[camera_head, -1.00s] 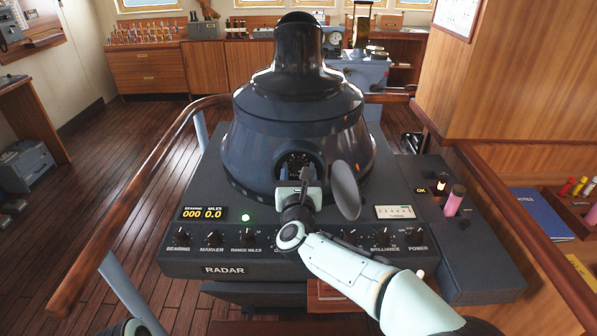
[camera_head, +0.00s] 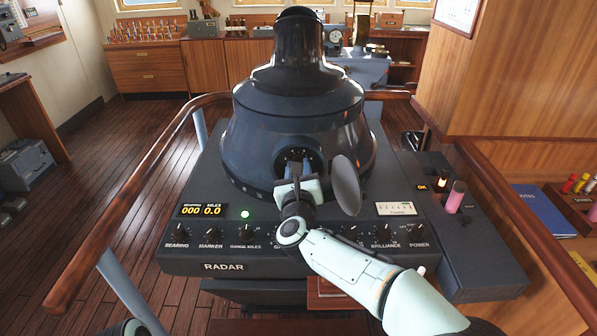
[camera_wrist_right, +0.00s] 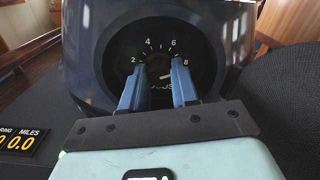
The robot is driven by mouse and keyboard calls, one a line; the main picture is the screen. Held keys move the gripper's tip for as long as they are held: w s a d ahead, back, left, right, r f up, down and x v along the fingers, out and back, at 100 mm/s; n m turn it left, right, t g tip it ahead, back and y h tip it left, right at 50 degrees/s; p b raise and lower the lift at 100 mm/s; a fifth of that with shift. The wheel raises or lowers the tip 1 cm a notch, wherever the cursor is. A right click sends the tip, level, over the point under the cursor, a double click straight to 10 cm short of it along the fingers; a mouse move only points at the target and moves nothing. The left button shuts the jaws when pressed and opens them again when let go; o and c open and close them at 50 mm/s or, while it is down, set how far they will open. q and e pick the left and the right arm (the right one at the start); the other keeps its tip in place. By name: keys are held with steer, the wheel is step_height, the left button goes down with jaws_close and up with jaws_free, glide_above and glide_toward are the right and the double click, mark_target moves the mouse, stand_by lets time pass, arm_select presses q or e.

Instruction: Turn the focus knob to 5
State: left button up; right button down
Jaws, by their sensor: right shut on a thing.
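The focus dial (camera_wrist_right: 168,45) is a round dark recessed dial on the front of the radar's blue-black housing, with white numbers 2, 4, 6 and 8. It also shows in the head view (camera_head: 300,156), partly behind my gripper. My right gripper (camera_wrist_right: 158,80) has its two blue fingers shut on the focus knob (camera_wrist_right: 158,72), inside the dial. A short white line on the knob shows between the fingers and points toward 8. The lettering below is partly covered by the fingers. In the head view my right gripper (camera_head: 297,178) reaches the dial from the front.
The radar console (camera_head: 225,268) has a row of knobs along its front and a lit bearing display (camera_head: 202,210). A pink cylinder (camera_head: 456,197) stands on the side panel at the right. A wooden rail (camera_head: 130,200) curves around the console.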

steer(key=shift+r+n+p, duration=0.15)
steer(key=shift+n+p, duration=0.5)
steer(key=shift+n, duration=5.85)
steer(key=c, duration=0.8)
jaws_free()
steer(key=shift+c, duration=0.2)
